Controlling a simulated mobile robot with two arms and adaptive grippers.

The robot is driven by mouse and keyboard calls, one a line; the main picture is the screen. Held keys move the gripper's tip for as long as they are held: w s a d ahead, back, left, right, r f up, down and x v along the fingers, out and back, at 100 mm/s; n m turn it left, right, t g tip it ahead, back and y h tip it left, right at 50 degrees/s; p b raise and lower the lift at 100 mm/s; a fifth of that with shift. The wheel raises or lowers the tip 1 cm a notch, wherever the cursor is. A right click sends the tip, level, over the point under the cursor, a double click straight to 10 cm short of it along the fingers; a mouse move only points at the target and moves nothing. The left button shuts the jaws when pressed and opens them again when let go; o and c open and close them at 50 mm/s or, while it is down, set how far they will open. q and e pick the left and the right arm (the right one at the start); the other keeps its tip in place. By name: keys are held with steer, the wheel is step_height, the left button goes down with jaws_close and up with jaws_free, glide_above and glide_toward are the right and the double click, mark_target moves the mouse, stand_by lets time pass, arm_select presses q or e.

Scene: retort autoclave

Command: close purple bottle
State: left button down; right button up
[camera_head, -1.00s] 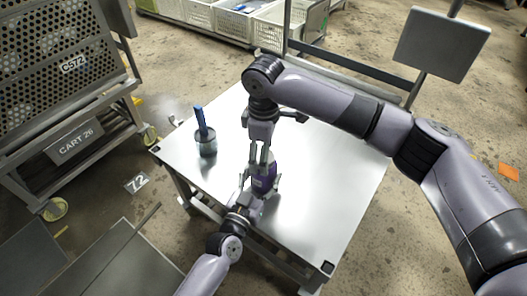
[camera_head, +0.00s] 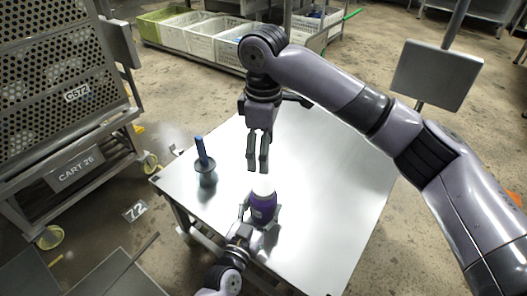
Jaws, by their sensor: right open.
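The purple bottle (camera_head: 263,208) stands upright on the metal table (camera_head: 330,180), with a pale top. My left gripper (camera_head: 261,213) has its fingers on both sides of the bottle near the table's front edge; it appears shut around it. My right gripper (camera_head: 258,165) is open and empty, pointing down above and slightly behind the bottle, apart from its top. I cannot make out whether the pale top is a cap.
A dark metal cup (camera_head: 207,177) with a blue-handled tool (camera_head: 201,150) stands on the table's left side. A perforated cart (camera_head: 62,90) is at the left. White crates (camera_head: 190,38) stand behind. The table's right side is clear.

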arm_select(q)
steer(key=shift+c, duration=2)
jaws_free()
steer(key=shift+s, duration=0.1)
steer(key=v, duration=1.2)
